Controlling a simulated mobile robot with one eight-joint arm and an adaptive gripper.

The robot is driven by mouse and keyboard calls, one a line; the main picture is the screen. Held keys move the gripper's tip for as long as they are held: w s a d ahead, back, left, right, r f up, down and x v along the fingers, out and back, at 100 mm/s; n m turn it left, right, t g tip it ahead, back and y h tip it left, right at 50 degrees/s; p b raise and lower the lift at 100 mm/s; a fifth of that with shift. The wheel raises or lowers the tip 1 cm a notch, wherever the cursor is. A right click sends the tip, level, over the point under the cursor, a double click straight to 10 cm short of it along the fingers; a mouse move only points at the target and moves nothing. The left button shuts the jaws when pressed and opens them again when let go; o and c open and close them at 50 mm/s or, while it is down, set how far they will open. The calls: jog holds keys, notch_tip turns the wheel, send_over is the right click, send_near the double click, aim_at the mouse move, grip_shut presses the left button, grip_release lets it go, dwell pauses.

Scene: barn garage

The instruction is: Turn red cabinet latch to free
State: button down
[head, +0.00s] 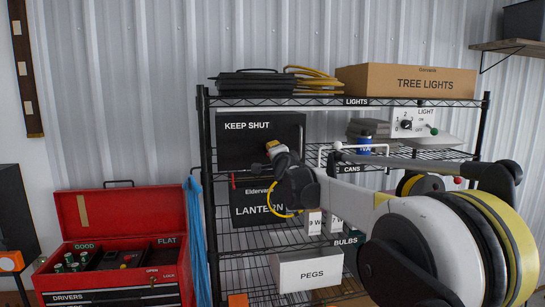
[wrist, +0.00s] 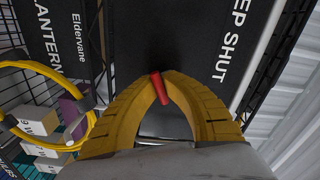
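The black cabinet marked KEEP SHUT (head: 236,152) stands on the wire rack; its dark front fills the middle of the wrist view (wrist: 185,35). The red latch (wrist: 161,90) is a short bar on that front, slanted relative to the lettering. My gripper (head: 273,148) is at the cabinet's lower right part in the head view, which hides the latch there. In the wrist view my gripper's yellow fingers (wrist: 160,80) close in on both sides of the latch, with the red bar between their tips.
The LANTERN case (head: 250,208) with a yellow ring sits below. White CANS rail (head: 350,148) and LIGHT switch box (head: 414,122) are to the right. The TREE LIGHTS box (head: 405,80) is on top. An open red toolbox (head: 115,240) stands left.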

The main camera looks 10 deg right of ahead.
jog(key=n+b, duration=0.2)
jog(key=n, duration=0.4)
jog(key=shift+f, duration=0.1)
jog(key=n+b, duration=0.1)
jog(key=n, duration=0.5)
dwell(0.4)
jog(key=c, duration=1.4)
grip_release()
jog(key=s, duration=1.2)
